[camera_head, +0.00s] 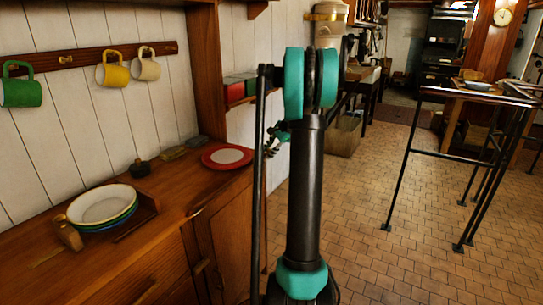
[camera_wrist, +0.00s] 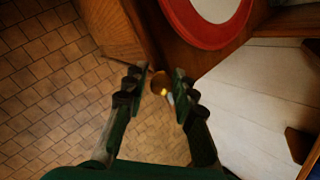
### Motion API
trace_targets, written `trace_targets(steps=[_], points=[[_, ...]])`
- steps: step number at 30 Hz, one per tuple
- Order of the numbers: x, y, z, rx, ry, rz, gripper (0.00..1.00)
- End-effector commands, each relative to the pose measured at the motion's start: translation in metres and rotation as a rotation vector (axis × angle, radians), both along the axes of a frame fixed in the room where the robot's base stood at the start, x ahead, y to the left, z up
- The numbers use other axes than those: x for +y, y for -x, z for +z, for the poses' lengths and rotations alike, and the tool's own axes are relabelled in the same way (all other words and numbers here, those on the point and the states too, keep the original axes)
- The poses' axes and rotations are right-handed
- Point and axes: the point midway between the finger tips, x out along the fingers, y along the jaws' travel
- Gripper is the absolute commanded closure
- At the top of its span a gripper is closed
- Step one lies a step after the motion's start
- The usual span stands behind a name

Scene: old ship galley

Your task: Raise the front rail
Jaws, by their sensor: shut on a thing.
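My gripper (camera_wrist: 158,76) shows in the wrist view with its two dark fingers on either side of a small round brown knob (camera_wrist: 160,84), which has a bright yellow glint. The gripper is shut on this knob, at the edge of the wooden counter. In the head view, part of my gripper (camera_head: 279,132) shows behind my arm, just right of the counter's end; the knob is hidden there. I cannot tell for sure which piece is the front rail. A low wooden strip (camera_head: 137,224) runs beside the stacked plates (camera_head: 102,205) on the counter.
A red-rimmed plate (camera_head: 227,157) lies near the counter's end; it also shows in the wrist view (camera_wrist: 208,27). Several mugs hang from a wall rack (camera_head: 67,59). A black metal frame (camera_head: 405,170) stands at right. The tiled floor between is clear.

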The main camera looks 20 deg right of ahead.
Motion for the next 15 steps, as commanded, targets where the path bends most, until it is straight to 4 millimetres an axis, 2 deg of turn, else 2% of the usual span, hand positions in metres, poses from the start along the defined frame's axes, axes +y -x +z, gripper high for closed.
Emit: trace_targets(steps=[15], points=[[0.017, -0.023, 0.013, 0.341, 0.268, 0.0, 1.0]])
